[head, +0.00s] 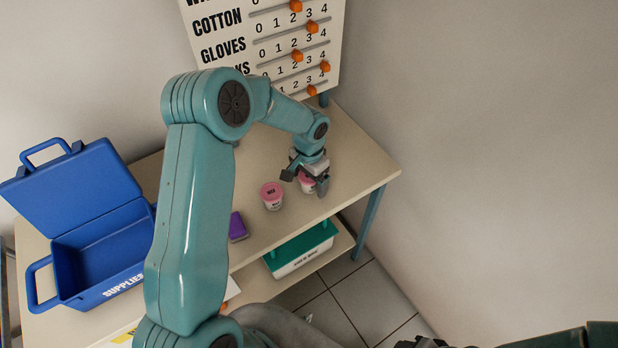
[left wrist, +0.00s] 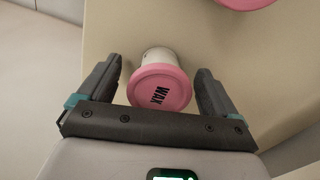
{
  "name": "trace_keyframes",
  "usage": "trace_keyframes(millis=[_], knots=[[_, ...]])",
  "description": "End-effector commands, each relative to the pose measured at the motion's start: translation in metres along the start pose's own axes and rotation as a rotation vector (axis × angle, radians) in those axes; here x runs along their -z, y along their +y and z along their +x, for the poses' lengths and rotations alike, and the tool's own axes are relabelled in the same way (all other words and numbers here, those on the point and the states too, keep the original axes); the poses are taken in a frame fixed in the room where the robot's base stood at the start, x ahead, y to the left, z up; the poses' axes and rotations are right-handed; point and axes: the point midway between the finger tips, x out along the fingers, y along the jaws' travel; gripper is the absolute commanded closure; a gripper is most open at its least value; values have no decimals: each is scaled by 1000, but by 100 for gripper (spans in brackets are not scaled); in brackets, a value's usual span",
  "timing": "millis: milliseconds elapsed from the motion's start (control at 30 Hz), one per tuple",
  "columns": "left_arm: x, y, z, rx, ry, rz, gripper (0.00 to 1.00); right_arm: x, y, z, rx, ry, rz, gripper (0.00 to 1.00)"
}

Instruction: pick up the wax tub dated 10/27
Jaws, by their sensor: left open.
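Two small white wax tubs with pink lids stand near the front edge of the table. One tub (head: 307,186) is between the fingers of my left gripper (head: 305,180), which is open around it. In the left wrist view this tub (left wrist: 160,88) shows its lid marked WAX, with a gap to the fingers on both sides. The other tub (head: 272,197) stands just to the left; part of its pink lid (left wrist: 245,3) shows at the top of the left wrist view. I cannot read a date on either tub. A dark part of my right gripper (head: 420,342) shows at the bottom edge.
An open blue supplies box (head: 100,255) stands at the left of the table (head: 350,165). A purple block (head: 237,227) lies near the front edge. A counter board (head: 265,40) stands at the back. A white bin with green (head: 300,250) sits on the lower shelf.

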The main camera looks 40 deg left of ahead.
Motion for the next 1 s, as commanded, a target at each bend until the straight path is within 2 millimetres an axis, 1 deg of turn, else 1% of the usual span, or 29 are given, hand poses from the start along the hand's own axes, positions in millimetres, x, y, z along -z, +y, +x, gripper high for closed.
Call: trace_keyframes(millis=[200,267,300,400,667,767,867,967,1000], knots=[[0,0,1,0,1,0,8,0,0,0,0,0,0,57],[0,0,1,0,1,0,27,0,0,0,0,0,0,57],[0,0,1,0,1,0,40,0,0,0,0,0,0,57],[0,0,1,0,0,0,68,0,0,0,0,0,0,57],[0,0,0,0,1,0,69,0,0,0,0,0,0,57],[0,0,-4,1,2,0,69,0,0,1,0,0,0,57],[1,0,-13,1,3,-1,69,0,1,2,0,0,0,57],[1,-1,-31,2,5,-1,69,0,2,4,0,0,0,57],[1,0,-40,2,6,-1,69,0,2,5,0,0,0,57]])
